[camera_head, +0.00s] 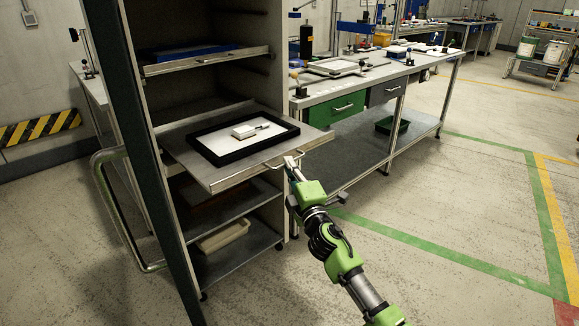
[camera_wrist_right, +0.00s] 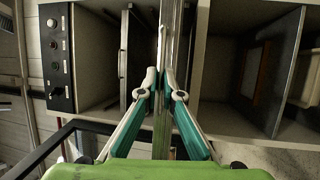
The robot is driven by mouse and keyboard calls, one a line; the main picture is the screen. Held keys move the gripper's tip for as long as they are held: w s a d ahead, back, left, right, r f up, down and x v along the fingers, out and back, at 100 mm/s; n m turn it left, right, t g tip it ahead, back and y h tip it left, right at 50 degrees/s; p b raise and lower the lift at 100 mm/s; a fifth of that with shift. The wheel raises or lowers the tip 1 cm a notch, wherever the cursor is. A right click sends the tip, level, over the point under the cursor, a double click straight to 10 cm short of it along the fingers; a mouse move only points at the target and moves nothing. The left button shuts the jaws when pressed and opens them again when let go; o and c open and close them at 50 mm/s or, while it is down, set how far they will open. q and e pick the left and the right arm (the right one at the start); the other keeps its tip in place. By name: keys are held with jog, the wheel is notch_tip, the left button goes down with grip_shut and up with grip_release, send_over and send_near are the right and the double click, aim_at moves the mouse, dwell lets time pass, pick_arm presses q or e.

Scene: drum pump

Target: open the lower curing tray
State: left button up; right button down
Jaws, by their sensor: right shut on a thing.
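The lower curing tray (camera_head: 222,178) is a grey metal shelf slid well out of the cabinet. A black-rimmed white panel (camera_head: 220,150) with a small pale block (camera_head: 244,132) lies on it. My right gripper (camera_head: 291,163) is at the tray's front edge, shut on its bar handle (camera_head: 266,166). In the right wrist view my right gripper (camera_wrist_right: 162,82) has its fingers together at the tray's edge, which runs up and down there; the handle is mostly hidden between them. My left gripper is not in view.
The cabinet's open door with its tubular handle (camera_head: 103,190) stands at left. An upper tray (camera_head: 205,62) with a blue frame sits above, and a lower shelf (camera_head: 235,250) holds a pale bin. A workbench (camera_head: 330,95) stands close at right. The floor in front is clear.

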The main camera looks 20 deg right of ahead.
jog(key=c, duration=2.2)
grip_release()
jog(key=s, duration=0.4)
jog(key=s+f, duration=0.1)
jog(key=s, duration=0.3)
jog(key=s+f, duration=0.1)
jog(key=s, duration=0.2)
jog(key=shift+s+a, duration=0.1)
jog(key=shift+s, duration=0.3)
